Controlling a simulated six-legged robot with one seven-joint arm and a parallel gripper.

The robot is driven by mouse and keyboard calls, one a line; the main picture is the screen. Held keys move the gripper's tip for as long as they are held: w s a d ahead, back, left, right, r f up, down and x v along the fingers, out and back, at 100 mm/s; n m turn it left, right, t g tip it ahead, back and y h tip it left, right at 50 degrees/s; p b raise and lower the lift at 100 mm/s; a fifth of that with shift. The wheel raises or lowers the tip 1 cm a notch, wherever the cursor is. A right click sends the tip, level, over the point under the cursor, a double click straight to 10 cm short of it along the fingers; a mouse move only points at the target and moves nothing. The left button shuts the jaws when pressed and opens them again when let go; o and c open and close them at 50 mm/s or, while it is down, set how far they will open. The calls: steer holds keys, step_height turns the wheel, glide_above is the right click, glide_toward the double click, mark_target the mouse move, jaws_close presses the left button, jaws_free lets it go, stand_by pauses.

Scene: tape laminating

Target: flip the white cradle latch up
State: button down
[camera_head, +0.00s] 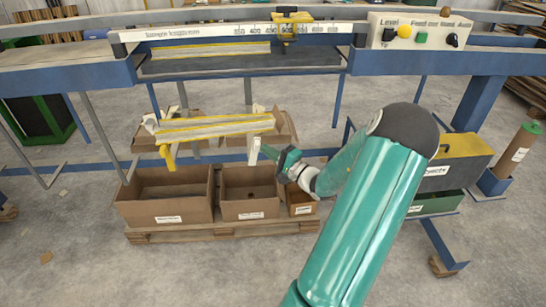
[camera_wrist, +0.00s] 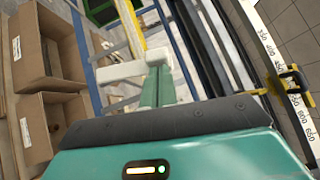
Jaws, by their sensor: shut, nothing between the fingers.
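The white cradle latch (camera_head: 253,150) hangs at the right end of the cradle, below its long yellow-edged bars (camera_head: 215,128). In the wrist view the white latch (camera_wrist: 122,71) shows as a bar with a block at one end, right at my fingertips. My gripper (camera_head: 267,152) reaches in from the right, with its tip close beside the latch. In the wrist view my gripper (camera_wrist: 157,75) has its green fingers together with nothing between them. The fingertips overlap the white block, so I cannot tell whether they touch it.
Open cardboard boxes (camera_head: 165,219) stand on a pallet (camera_head: 215,234) below the cradle. A blue-framed bench with a ruler (camera_head: 230,32) and a button panel (camera_head: 418,31) runs behind. A yellow-topped case (camera_head: 462,146) stands at the right. Floor at left is mostly clear.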

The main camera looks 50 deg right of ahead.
steer(key=shift+w+a+r+n+g, duration=0.55)
steer(key=shift+w+a+n+g, duration=0.15)
steer(key=shift+n+g, duration=0.25)
steer(key=shift+w+a, duration=0.1)
steer(key=shift+w, duration=0.05)
steer(key=s+d, duration=0.2)
steer(key=s, duration=1.1)
steer(key=shift+d, duration=0.2)
steer(key=shift+s, duration=0.15)
